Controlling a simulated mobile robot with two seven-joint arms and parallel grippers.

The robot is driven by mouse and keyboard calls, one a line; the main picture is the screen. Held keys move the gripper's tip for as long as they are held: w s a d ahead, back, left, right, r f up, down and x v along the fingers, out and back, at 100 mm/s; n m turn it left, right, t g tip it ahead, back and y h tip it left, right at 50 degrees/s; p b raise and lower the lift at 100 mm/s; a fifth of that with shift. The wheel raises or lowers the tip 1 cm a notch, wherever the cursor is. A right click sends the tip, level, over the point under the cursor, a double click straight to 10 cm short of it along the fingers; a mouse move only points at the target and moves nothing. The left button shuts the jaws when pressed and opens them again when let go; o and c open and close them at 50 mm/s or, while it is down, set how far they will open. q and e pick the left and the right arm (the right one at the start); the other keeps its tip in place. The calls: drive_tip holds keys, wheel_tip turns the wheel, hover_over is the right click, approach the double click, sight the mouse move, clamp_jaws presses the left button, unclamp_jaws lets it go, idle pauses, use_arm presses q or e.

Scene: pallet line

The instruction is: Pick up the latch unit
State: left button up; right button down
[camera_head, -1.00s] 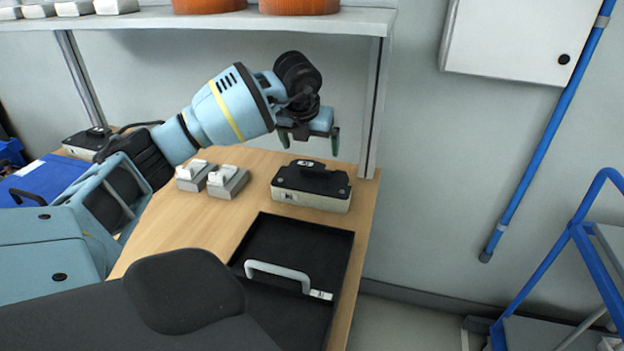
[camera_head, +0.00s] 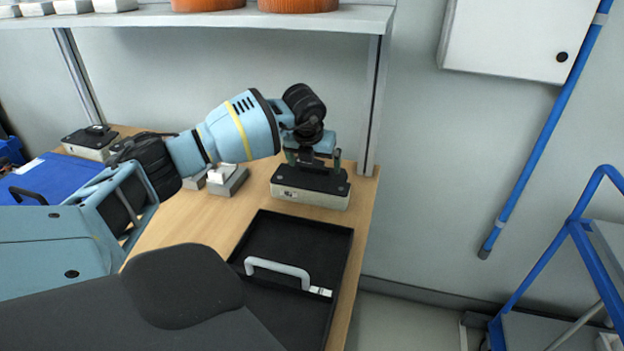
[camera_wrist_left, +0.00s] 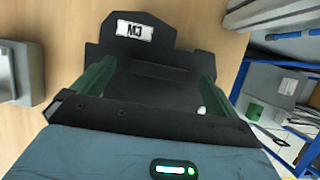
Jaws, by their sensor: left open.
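A black-topped unit with a pale base (camera_head: 309,200), which I take for the latch unit, stands on the wooden bench just behind the black tray. My left gripper (camera_head: 314,162) is right above it, pointing down, with its green fingers apart. In the left wrist view the open fingers (camera_wrist_left: 152,78) stand on either side of the unit's black top (camera_wrist_left: 155,62), which bears a white label. I cannot tell whether the fingers touch it. My right gripper is not in view.
A black tray (camera_head: 338,262) holds a grey handle (camera_head: 277,268). Small grey blocks with white tops (camera_head: 228,182) stand left of the unit. A similar black-topped unit (camera_head: 90,142) and a blue case (camera_head: 65,178) are farther left. A shelf post (camera_head: 374,110) rises close behind.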

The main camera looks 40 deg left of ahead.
sight(314, 174)
use_arm(q)
drive_tip(key=c, duration=1.6)
drive_tip(key=shift+r, duration=0.1)
wheel_tip(314, 174, up, 10)
